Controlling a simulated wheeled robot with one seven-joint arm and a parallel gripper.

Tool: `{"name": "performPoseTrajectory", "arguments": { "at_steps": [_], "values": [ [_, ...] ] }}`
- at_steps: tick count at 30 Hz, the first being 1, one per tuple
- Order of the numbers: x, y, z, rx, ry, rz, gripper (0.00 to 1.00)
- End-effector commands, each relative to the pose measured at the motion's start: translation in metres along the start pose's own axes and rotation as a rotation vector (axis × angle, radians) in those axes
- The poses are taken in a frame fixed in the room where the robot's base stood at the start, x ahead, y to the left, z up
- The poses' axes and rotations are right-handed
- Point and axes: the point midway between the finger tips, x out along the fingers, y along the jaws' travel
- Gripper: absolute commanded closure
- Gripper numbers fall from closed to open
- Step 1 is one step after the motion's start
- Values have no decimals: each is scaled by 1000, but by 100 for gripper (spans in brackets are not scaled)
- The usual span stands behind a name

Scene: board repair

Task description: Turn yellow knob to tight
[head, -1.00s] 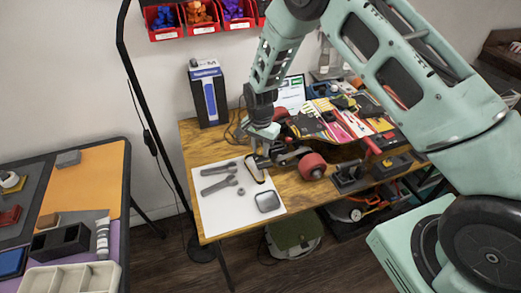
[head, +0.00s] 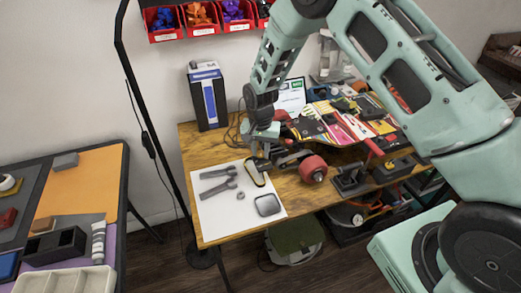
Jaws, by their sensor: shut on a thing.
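My gripper (head: 262,150) points down at the front end of the upturned skateboard (head: 345,120), beside its dark metal truck (head: 290,157) and red wheel (head: 313,168). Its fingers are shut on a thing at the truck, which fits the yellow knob. The fingers and wrist hide the knob, so its colour and angle cannot be made out. A dark piece with a pale yellowish edge (head: 257,176) lies just below the fingers, on the white sheet.
The white sheet (head: 220,215) holds wrenches (head: 219,188), a small nut (head: 241,195) and a grey square tray (head: 268,205). A black vise-like holder (head: 350,180) stands right of the wheel. A blue-and-white box (head: 208,98) stands behind. A second table (head: 85,185) is left.

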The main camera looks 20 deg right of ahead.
Motion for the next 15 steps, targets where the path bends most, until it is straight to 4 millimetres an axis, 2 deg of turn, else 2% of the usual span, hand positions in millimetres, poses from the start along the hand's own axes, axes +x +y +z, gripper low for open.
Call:
{"name": "performPoseTrajectory", "arguments": {
  "at_steps": [4, 5, 6, 7, 15],
  "values": [
    [-1, 0, 0, 1, 1, -1, 98],
    [-1, 0, 0, 1, 1, -1, 67],
    [-1, 0, 0, 1, 1, -1, 56],
    [-1, 0, 0, 1, 1, -1, 54],
    [-1, 0, 0, 2, 1, -1, 54]
  ]
}}
